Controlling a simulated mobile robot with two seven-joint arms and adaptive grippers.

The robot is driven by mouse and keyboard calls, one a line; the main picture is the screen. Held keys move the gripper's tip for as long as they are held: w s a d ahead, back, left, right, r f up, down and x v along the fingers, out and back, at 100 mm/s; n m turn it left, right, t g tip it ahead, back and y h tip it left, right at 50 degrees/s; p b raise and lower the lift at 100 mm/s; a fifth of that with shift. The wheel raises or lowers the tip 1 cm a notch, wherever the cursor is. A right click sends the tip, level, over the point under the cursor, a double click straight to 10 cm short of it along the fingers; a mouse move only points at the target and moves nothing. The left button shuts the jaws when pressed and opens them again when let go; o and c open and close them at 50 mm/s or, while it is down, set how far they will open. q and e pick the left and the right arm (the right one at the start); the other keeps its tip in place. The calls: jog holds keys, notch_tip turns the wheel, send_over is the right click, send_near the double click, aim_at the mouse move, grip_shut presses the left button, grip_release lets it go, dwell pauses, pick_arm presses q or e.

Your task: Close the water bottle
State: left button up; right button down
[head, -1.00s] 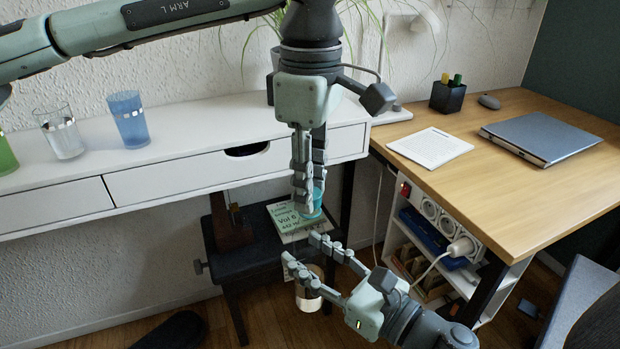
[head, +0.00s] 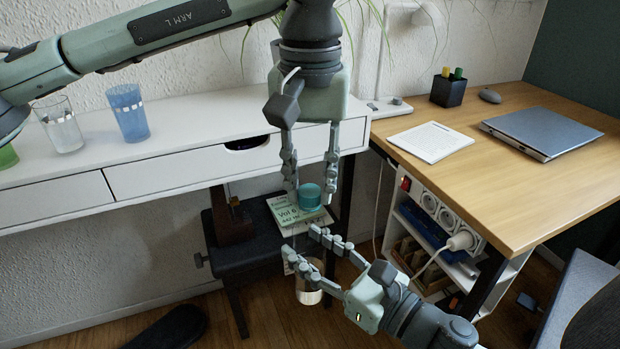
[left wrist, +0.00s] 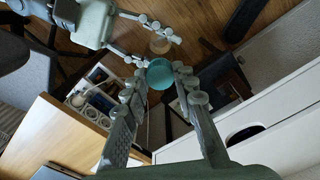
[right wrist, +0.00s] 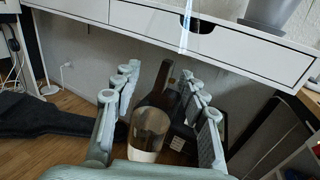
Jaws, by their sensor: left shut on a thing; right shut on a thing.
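A teal cap (head: 309,196) sits between the fingertips of my left gripper (head: 311,188), which points down and is shut on it. The cap also shows between the fingertips in the left wrist view (left wrist: 160,73). A clear water bottle (head: 309,284) is below the cap, with its lower part showing past the fingers of my right gripper (head: 304,246). The right gripper is shut on the bottle, which also shows between its fingers in the right wrist view (right wrist: 149,132). The bottle's see-through upper part is hard to make out. I cannot tell whether cap and bottle touch.
A white drawer desk (head: 200,150) stands behind, with a blue glass (head: 129,114) and a clear glass (head: 59,126). A dark bench (head: 240,250) with a green booklet (head: 290,214) stands behind the grippers. A wooden desk (head: 500,190) with a laptop (head: 542,134) is at right.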

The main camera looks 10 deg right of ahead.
pick_arm(q)
jog(key=m, duration=1.2)
jog(key=o, duration=0.7)
jog(key=shift+r, duration=0.1)
jog(key=shift+r, duration=2.15)
jog(key=shift+c, duration=0.3)
